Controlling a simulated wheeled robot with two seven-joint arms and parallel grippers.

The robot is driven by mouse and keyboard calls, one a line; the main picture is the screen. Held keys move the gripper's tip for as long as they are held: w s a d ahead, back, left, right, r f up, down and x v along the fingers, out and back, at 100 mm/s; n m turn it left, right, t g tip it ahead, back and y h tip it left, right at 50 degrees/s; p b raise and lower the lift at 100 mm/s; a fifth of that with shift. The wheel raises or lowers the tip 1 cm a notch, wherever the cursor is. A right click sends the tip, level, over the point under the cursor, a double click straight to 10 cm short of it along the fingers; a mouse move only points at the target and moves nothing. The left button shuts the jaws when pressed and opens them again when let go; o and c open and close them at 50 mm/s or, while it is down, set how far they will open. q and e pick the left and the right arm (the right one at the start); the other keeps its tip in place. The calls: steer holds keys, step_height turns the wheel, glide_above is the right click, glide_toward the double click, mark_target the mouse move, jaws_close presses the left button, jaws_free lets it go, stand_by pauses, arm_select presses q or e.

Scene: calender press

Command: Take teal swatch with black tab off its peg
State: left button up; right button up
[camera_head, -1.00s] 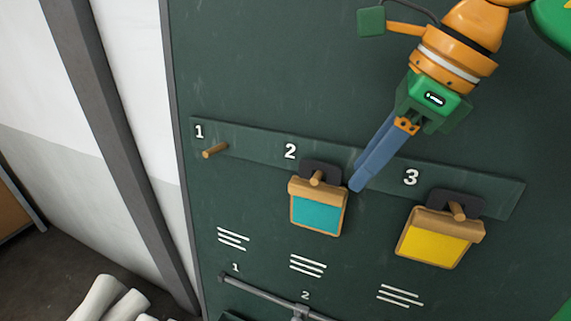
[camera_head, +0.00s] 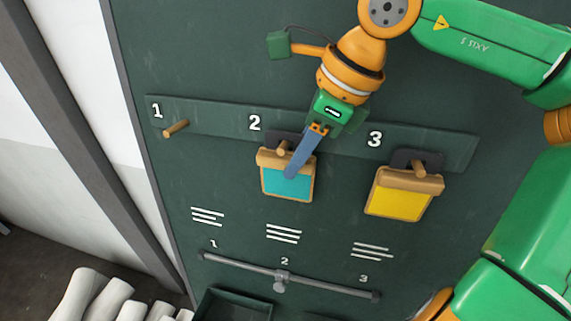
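The teal swatch (camera_head: 274,182) has a wooden frame and a black tab (camera_head: 272,139). It hangs on the wooden peg (camera_head: 283,149) under number 2 on the dark green board. My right gripper (camera_head: 291,175) comes from above, with its blue fingers in front of the swatch's right part, close to the peg. The fingers overlap in this view, so I cannot see whether there is a gap between them or whether they touch the swatch. My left gripper is not in view.
A yellow swatch (camera_head: 398,202) with a black tab hangs on peg 3 to the right. Peg 1 (camera_head: 176,128) is bare. A grey rail (camera_head: 240,268) runs below, above a dark green tray (camera_head: 236,304). White rolls (camera_head: 103,297) stand at the lower left.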

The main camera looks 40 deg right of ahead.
jaws_close()
steer(key=shift+w, duration=0.1)
steer(key=s+a+b, duration=0.6)
steer(key=s+a, duration=0.5)
steer(key=a, duration=0.2)
steer(key=shift+s+a+r, duration=0.3)
steer(key=shift+s, duration=0.1)
steer(key=shift+r+p, duration=0.4)
